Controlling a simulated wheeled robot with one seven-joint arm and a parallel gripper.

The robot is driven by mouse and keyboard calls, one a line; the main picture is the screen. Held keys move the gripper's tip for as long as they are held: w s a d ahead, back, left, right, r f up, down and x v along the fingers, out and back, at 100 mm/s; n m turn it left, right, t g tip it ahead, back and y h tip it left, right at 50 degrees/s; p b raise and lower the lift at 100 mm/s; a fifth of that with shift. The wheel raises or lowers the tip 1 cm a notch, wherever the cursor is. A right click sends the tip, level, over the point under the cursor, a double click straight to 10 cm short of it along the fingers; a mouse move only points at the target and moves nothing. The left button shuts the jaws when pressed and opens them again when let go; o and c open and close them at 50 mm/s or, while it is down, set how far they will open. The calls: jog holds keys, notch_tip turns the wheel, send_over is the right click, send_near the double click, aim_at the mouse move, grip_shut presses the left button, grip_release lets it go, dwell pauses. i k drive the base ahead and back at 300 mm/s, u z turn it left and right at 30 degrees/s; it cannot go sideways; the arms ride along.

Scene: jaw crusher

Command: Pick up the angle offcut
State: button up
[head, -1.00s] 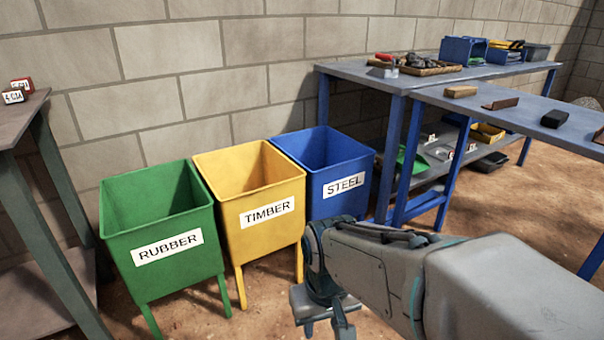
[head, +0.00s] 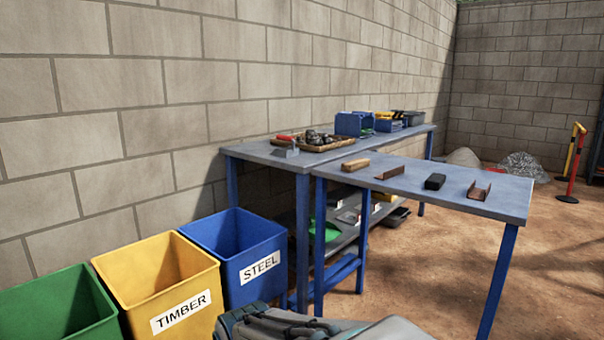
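Four small pieces lie in a row on the front blue-legged table (head: 335,180). Two are rusty brown metal: a smaller one (head: 390,172) that looks like an angle, second from the left, and a larger one (head: 479,190) with raised sides, like a channel, at the right end. The smaller one is most likely the angle offcut, but its profile is hard to make out. My gripper is out of view; only part of my arm shows at the bottom edge, well short of the table.
A wooden block (head: 356,163) and a black block (head: 435,181) share the table. Blue steel (head: 238,275), yellow timber (head: 165,290) and green rubber (head: 60,315) bins stand at left. A rear bench (head: 262,152) holds a tray and boxes. Open ground lies right.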

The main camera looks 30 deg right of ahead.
aim_at(390, 174)
jog(key=z, duration=1.35)
